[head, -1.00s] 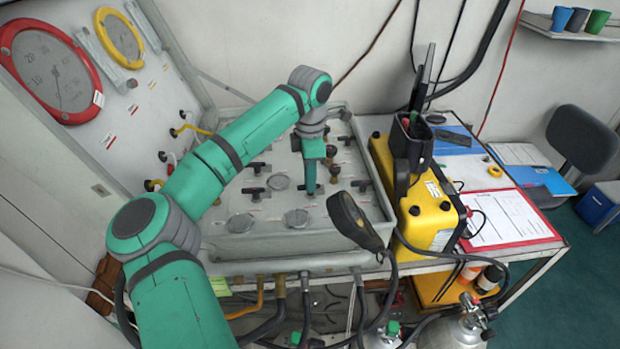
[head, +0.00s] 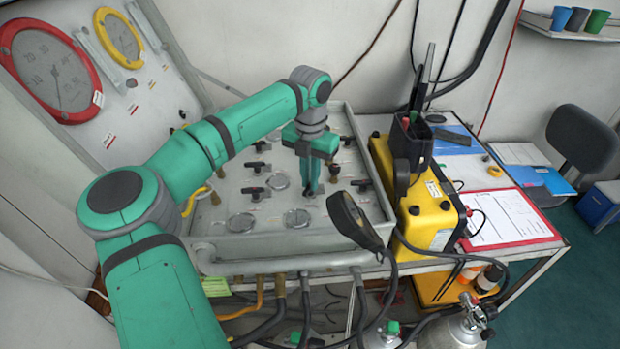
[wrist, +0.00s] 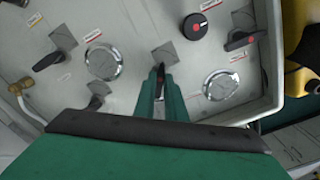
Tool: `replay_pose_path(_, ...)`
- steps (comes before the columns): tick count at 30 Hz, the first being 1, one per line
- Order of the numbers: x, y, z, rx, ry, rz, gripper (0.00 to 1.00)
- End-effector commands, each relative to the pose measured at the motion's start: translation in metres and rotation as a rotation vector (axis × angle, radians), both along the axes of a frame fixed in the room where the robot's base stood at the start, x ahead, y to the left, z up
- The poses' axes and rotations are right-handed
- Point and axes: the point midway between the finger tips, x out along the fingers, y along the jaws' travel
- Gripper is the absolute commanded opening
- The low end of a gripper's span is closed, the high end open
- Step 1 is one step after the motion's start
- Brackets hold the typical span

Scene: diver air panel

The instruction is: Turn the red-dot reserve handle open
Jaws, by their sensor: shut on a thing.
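My gripper (head: 308,191) points down at the grey panel (head: 235,180), and its green fingers are shut on a small black handle (wrist: 160,72) on a grey square plate. In the wrist view my fingers (wrist: 162,95) stand on both sides of this handle and hide most of it. I cannot clearly tell whether it has a red dot. A round black knob (wrist: 195,28) with a red mark lies just beyond my fingers.
Other black handles (head: 254,192) and round silver caps (head: 240,222) surround my gripper. A black oval piece on a stalk (head: 352,220) rises at the panel's front right. A yellow case (head: 428,218) stands to the right. Hoses hang below the front edge.

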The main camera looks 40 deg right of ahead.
Motion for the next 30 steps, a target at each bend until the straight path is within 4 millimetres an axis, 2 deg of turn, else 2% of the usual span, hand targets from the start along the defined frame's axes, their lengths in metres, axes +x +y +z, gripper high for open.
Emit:
replay_pose_path(15,-0.0003,-0.0003,0.001,0.0,-0.001,0.414,0.0)
replay_pose_path(30,-0.0004,-0.0007,0.0006,-0.001,-0.002,0.547,0.0)
